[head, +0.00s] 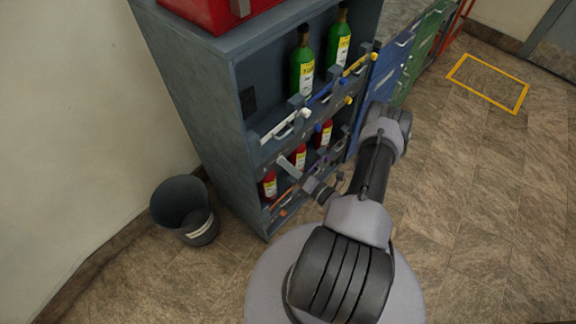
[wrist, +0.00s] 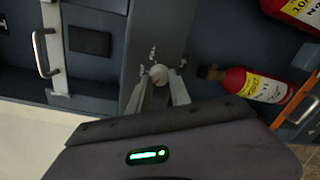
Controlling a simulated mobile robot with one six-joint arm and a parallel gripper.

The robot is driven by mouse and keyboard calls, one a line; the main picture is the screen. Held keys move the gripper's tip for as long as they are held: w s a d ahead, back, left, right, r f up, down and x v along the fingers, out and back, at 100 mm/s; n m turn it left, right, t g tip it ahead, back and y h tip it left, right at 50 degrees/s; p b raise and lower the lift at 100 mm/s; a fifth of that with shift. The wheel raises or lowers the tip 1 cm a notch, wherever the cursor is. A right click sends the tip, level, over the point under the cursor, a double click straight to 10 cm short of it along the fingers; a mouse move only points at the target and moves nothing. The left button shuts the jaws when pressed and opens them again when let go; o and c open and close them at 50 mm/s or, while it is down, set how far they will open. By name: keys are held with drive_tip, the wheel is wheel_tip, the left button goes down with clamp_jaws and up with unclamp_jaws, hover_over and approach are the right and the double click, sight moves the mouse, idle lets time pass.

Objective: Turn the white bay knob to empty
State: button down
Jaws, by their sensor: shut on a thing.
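The white bay knob (wrist: 158,73) shows in the wrist view as a small pale round knob on a grey panel of the cabinet. Small pale marks sit around it. My gripper (wrist: 160,82) is shut on the knob, one pale finger on each side. The marks are too small to read, and I cannot tell which one the knob points at. In the head view my gripper (head: 286,161) reaches the cabinet front below the white bar (head: 284,127), and the knob is hidden there.
The grey cabinet (head: 205,105) holds green bottles (head: 302,62) above and red bottles (head: 269,186) below. Blue (head: 317,127) and yellow (head: 348,100) knobs are farther along its front. A dark bin (head: 185,208) stands at left.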

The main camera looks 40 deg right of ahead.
idle(0.4)
drive_tip(key=c, duration=1.2)
unclamp_jaws()
drive_tip(key=s+p, duration=0.1)
drive_tip(key=s, duration=0.4)
drive_tip(key=s+p, duration=0.1)
drive_tip(key=s, duration=0.5)
drive_tip(key=s+d+p, duration=0.1)
drive_tip(key=s, duration=0.5)
drive_tip(key=shift+s+r, duration=0.2)
drive_tip(key=shift+r, duration=0.1)
drive_tip(key=shift+r, duration=0.1)
